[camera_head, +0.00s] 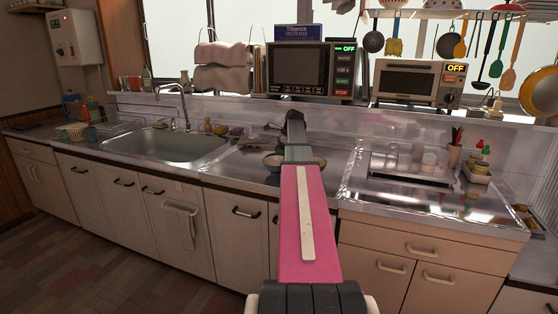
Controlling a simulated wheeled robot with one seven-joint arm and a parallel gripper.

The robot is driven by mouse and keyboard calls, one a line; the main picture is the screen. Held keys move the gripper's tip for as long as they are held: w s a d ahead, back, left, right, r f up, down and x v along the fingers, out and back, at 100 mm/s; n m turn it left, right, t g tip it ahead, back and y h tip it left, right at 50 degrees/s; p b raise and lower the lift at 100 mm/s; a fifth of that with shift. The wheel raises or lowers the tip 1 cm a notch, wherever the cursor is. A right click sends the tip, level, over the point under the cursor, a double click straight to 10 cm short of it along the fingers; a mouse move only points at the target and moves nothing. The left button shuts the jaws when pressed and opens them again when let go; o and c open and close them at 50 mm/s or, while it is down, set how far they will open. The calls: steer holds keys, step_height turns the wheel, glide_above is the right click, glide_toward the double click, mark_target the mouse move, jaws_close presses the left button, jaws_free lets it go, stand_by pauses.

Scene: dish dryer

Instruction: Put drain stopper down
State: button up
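My arm reaches forward from the bottom middle, with a pink link in front. My gripper (295,122) is the dark end of the arm, above the counter right of the sink. Its fingers point away from me, so I cannot tell whether they are open or shut, or whether they hold anything. I cannot make out a drain stopper in this view. The metal sink (170,147) is at the left, and its bottom looks empty as far as I can see.
The faucet (178,100) stands behind the sink. A small bowl (272,161) sits beside my arm on the counter. A microwave (300,70) and a toaster oven (410,80) stand on the back ledge. A rack with cups (411,165) is to the right.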

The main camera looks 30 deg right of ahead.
jaws_close()
